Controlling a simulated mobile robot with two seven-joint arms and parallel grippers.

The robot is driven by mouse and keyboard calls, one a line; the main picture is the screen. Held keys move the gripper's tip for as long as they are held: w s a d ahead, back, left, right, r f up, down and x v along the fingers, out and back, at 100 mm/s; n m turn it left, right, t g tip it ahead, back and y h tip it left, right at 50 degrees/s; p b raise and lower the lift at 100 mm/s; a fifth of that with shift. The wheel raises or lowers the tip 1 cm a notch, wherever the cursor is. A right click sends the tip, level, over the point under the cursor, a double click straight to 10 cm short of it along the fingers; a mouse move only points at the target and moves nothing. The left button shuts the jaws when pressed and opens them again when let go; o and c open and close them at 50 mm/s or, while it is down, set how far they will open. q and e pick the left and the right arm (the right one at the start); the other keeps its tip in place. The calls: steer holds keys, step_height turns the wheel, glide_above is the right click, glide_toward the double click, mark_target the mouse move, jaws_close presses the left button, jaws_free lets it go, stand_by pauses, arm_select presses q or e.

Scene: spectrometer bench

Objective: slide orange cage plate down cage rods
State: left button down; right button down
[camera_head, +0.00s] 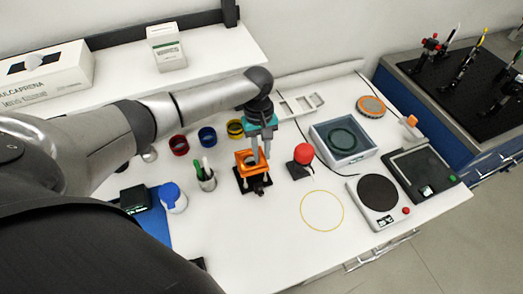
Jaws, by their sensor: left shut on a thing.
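The orange cage plate (243,160) is in the middle of the bench, upon or just above a small cage assembly (262,187) with a dark base. Pale upright parts that look like the cage rods show below the plate, but they are too small to tell how far the plate is along them. My left gripper (261,156) comes down from above with its fingers at the plate and is shut on it. The gripper hides part of the plate and the rod tops. My right gripper is not in view.
A pen cup (207,181) stands close left, and a red-topped device (303,155) close right. A grey tray (344,138), a round-topped device (379,192) and a yellow loop (322,210) are on the right. The front bench is mostly clear.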

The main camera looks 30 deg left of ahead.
arm_select(q)
steer(key=shift+f, duration=0.15)
steer(key=shift+f+b, duration=0.35)
steer(key=shift+f, duration=0.9)
steer(key=shift+f, duration=0.1)
steer(key=shift+f, duration=0.2)
steer(key=shift+f+b, duration=0.7)
steer(key=shift+f, duration=0.35)
steer(key=c, duration=0.7)
jaws_free()
steer(key=shift+r, duration=0.1)
steer(key=r, duration=0.5)
steer(key=w+a+r+p, duration=0.1)
steer(key=r, duration=0.9)
steer(key=shift+w+a, duration=0.3)
steer(key=shift+a, duration=0.05)
